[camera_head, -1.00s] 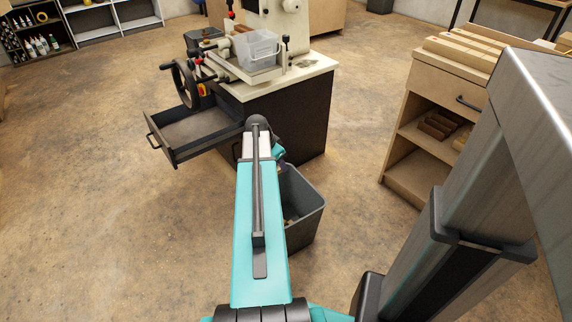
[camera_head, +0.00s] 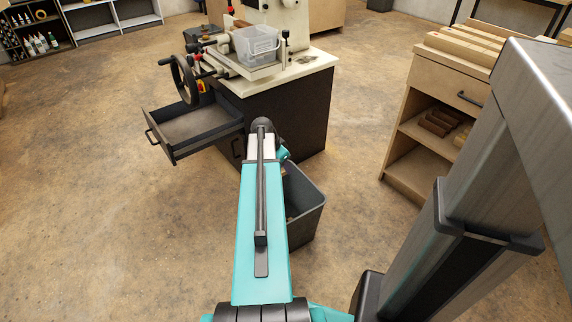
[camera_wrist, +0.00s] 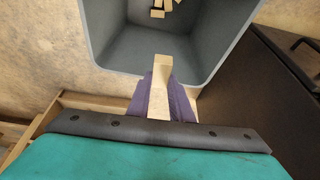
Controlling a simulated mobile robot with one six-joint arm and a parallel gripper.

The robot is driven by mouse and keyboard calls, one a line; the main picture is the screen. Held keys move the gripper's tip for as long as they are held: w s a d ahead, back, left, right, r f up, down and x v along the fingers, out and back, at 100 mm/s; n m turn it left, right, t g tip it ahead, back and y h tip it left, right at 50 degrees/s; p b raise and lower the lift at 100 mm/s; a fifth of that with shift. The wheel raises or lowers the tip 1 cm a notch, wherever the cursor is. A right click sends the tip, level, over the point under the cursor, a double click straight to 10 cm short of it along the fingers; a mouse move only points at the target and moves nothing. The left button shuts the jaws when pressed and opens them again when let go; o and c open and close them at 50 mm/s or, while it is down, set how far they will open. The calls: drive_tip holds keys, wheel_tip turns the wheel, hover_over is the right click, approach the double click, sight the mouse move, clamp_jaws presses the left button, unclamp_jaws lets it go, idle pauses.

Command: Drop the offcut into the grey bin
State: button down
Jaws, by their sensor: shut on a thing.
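The offcut (camera_wrist: 162,64) is a small pale wooden block. My gripper (camera_wrist: 161,88), with its purple-grey fingers, is shut on it in the wrist view. The grey bin (camera_wrist: 110,40) fills the top of that view, open side up. The offcut's tip overlaps the bin's near rim and inside; the height between them is hard to tell. In the head view the grey bin (camera_head: 308,212) stands on the floor, partly covered by my arm. My gripper and the offcut are hidden there behind the arm.
Several wooden pieces (camera_wrist: 163,8) lie in the bin. A machine on a dark cabinet (camera_head: 290,115) stands behind the bin, with an open drawer (camera_head: 195,133) at its left and a clear plastic box (camera_head: 256,46) on top. A wooden shelf unit (camera_head: 405,165) stands right. Floor at left is clear.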

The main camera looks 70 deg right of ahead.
sight(283, 169)
drive_tip(key=shift+f+b, duration=1.05)
drive_tip(key=shift+f, duration=0.8)
drive_tip(key=c, duration=1.5)
unclamp_jaws()
drive_tip(key=shift+r, duration=0.15)
drive_tip(key=p+v, duration=0.3)
drive_tip(key=v, duration=1)
drive_tip(key=shift+w+a+r+p, duration=0.1)
drive_tip(key=shift+a+r+p, duration=0.15)
drive_tip(key=shift+p, duration=0.1)
